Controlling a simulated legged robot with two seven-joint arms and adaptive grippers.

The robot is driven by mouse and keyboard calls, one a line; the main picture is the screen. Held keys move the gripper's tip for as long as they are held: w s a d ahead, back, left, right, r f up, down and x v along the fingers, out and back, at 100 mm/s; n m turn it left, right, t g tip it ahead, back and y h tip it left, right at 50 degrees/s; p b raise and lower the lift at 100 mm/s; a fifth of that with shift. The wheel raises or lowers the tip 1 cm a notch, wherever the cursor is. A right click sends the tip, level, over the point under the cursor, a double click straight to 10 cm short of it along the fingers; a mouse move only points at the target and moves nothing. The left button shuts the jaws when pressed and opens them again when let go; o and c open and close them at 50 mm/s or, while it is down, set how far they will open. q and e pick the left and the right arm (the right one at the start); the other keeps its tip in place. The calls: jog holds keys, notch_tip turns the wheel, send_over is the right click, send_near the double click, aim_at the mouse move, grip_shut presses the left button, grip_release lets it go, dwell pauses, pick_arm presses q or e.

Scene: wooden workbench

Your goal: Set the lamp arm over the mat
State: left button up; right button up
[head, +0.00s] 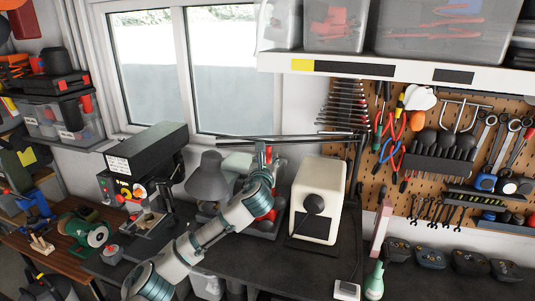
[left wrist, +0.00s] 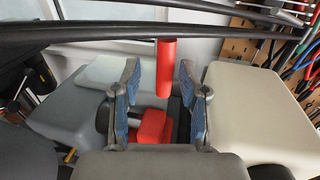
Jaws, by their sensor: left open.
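The lamp arm (head: 310,138) is a pair of thin dark bars running level above the back of the bench. A grey lamp shade (head: 208,180) is at the left, below the bars. In the left wrist view a dark bar (left wrist: 80,31) crosses the top, and a red grip (left wrist: 166,68) hangs below it. My left gripper (head: 263,152) is up at the bars. Its open fingers (left wrist: 160,78) stand on either side of the red grip, with gaps visible on both sides. I cannot clearly pick out the mat on the dark bench. My right gripper is not in view.
A cream machine (head: 318,195) stands right of my left arm, and a drill press (head: 145,175) stands at the left. A green bottle (head: 374,280) is at the front right. Tools hang on the pegboard (head: 400,205). The dark bench top (head: 270,270) has bare room in front.

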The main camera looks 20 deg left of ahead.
pick_arm(q)
jog(key=shift+w+a+f, duration=0.1)
jog(key=shift+w+a, duration=0.2)
jog(key=shift+w, duration=0.15)
jog(key=shift+w+d, duration=0.1)
jog(key=shift+d, duration=0.35)
jog(key=shift+c, duration=0.6)
jog(key=shift+d, duration=0.15)
grip_shut()
jog(key=shift+a, duration=0.2)
